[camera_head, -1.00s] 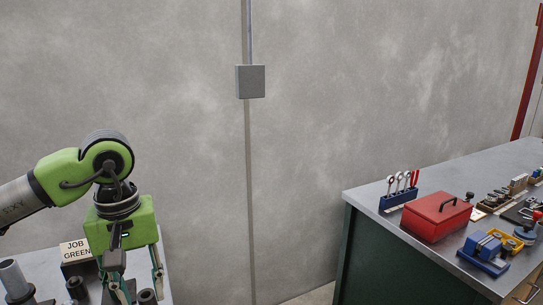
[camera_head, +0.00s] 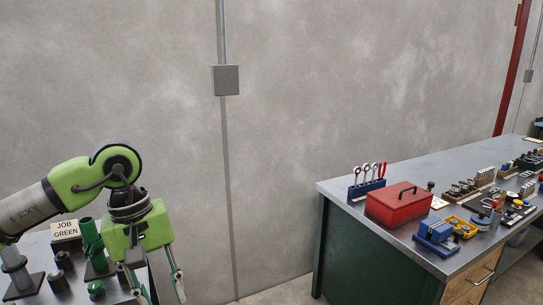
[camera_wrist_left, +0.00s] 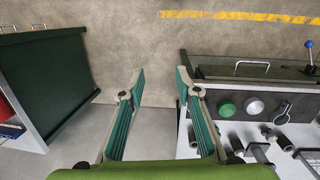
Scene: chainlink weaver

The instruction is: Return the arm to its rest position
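My left arm, green and grey, comes in from the left in the head view. Its gripper (camera_head: 163,288) points down beside the near edge of the left bench, and its fingers are spread. In the left wrist view the two green-padded fingers of my left gripper (camera_wrist_left: 160,82) stand apart with nothing between them. Bare floor shows beyond them. My right arm and gripper are not in view.
The left bench (camera_head: 70,285) holds dark and green cylinders on stands and a "JOB GREEN" sign (camera_head: 66,229). The right bench (camera_head: 345,190) carries a red toolbox (camera_head: 398,204), a blue vise (camera_head: 436,236) and several tools. A floor gap separates the benches.

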